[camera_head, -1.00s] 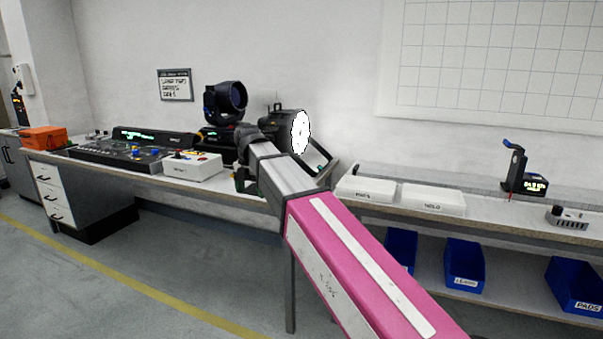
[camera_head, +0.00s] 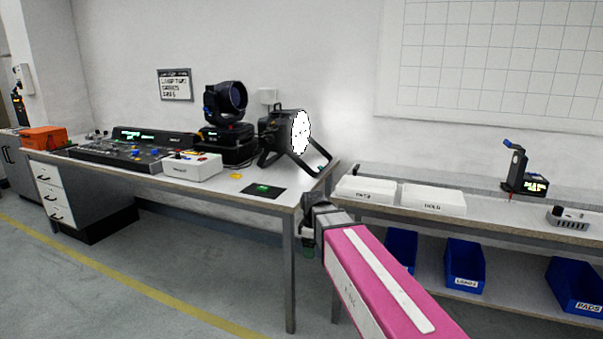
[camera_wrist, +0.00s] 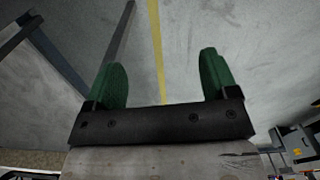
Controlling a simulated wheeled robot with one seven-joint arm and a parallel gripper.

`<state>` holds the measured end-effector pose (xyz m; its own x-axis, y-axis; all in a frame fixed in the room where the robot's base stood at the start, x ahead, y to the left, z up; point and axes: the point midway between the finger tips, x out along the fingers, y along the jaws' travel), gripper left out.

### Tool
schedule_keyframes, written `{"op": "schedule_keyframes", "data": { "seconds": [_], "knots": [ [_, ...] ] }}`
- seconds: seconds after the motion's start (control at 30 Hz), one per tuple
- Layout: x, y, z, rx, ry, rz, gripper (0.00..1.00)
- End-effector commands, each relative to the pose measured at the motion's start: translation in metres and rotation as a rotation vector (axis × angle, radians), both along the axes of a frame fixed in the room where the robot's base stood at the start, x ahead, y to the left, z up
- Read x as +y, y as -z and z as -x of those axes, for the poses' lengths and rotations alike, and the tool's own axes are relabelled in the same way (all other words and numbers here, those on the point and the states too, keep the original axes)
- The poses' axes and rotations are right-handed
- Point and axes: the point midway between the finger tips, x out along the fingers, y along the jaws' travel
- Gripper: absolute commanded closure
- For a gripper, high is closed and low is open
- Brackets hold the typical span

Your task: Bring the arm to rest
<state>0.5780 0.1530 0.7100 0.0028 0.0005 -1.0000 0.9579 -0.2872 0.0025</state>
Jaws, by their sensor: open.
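My gripper (camera_wrist: 160,85) shows in the wrist view with its two green fingers spread wide apart and nothing between them. Behind the fingers lie grey floor and a yellow line. In the head view my pink arm reaches up from the bottom right, and its end is beside the front right corner of the bench (camera_head: 291,201). The fingers are mostly hidden there. The lit par can (camera_head: 299,132) stands on the bench behind and left of the arm's end, apart from it.
A moving-head light (camera_head: 226,101), a lighting console (camera_head: 115,153) and a white button box (camera_head: 192,166) stand on the bench. Two white trays (camera_head: 432,199) sit on the right-hand shelf unit, with blue bins (camera_head: 464,266) below. Open floor (camera_head: 130,270) lies at left.

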Motion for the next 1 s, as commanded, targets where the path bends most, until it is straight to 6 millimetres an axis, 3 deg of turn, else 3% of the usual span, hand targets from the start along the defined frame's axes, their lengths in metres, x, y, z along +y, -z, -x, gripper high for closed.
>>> {"op": "schedule_keyframes", "data": {
  "seconds": [0.03,0.2,0.4,0.5,0.6,1.0],
  "knots": [
    [-0.021,0.018,0.012,0.004,0.12,0.001,0.2],
    [-0.074,0.066,0.04,0.003,0.536,0.0,0.2],
    [-0.124,0.111,0.077,0.001,0.979,-0.002,0.2],
    [-0.14,0.125,0.09,0.0,1.134,-0.003,0.2],
    [-0.148,0.133,0.098,-0.001,1.225,-0.004,0.2],
    [-0.148,0.133,0.098,-0.001,1.225,-0.004,0.2]
  ]
}}
